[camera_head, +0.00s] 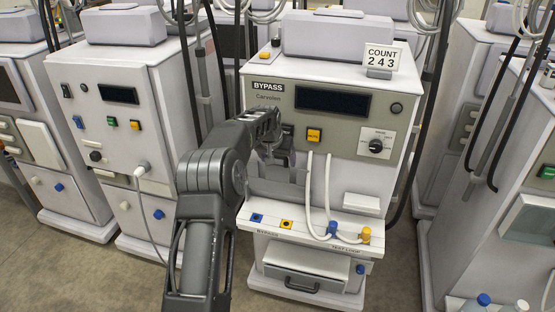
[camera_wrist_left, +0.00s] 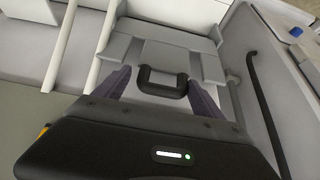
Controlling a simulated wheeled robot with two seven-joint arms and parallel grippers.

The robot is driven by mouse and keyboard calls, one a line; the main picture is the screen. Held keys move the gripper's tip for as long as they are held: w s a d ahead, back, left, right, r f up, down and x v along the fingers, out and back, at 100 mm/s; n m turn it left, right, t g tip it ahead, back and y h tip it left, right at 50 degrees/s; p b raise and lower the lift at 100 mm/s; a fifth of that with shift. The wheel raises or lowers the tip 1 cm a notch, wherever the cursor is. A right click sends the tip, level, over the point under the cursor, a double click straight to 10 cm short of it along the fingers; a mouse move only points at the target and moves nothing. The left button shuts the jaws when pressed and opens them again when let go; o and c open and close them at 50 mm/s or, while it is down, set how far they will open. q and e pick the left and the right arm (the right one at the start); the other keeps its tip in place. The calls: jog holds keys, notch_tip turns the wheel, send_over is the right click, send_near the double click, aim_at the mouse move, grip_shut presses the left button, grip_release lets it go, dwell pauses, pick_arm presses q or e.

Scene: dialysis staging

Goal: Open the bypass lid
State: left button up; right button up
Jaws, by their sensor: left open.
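The dialysis machine labelled BYPASS (camera_head: 375,90) stands in front of me. My left arm reaches to its front, and my left gripper (camera_head: 280,166) is at the grey area above the bypass ports, partly hiding it. In the left wrist view, a grey lid-like panel (camera_wrist_left: 200,67) carries a dark U-shaped handle (camera_wrist_left: 163,80). My open left gripper (camera_wrist_left: 162,92) has one finger on each side of the handle, with gaps visible. I cannot tell whether the lid is fully closed. My right gripper is not in view.
Two white hoses (camera_head: 327,190) run down the machine front to blue and yellow connectors on the shelf (camera_head: 300,238). A COUNT 243 sign (camera_head: 381,58) stands on top. Other machines stand close on the left (camera_head: 150,90) and right (camera_head: 500,160).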

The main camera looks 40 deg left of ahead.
pick_arm(q)
jog(key=shift+s+f, duration=0.1)
jog(key=b+v, duration=0.1)
jog(key=v, duration=0.6)
jog(key=shift+s+r+b, duration=0.15)
jog(key=shift+r+b, duration=0.2)
jog(key=shift+b, duration=0.05)
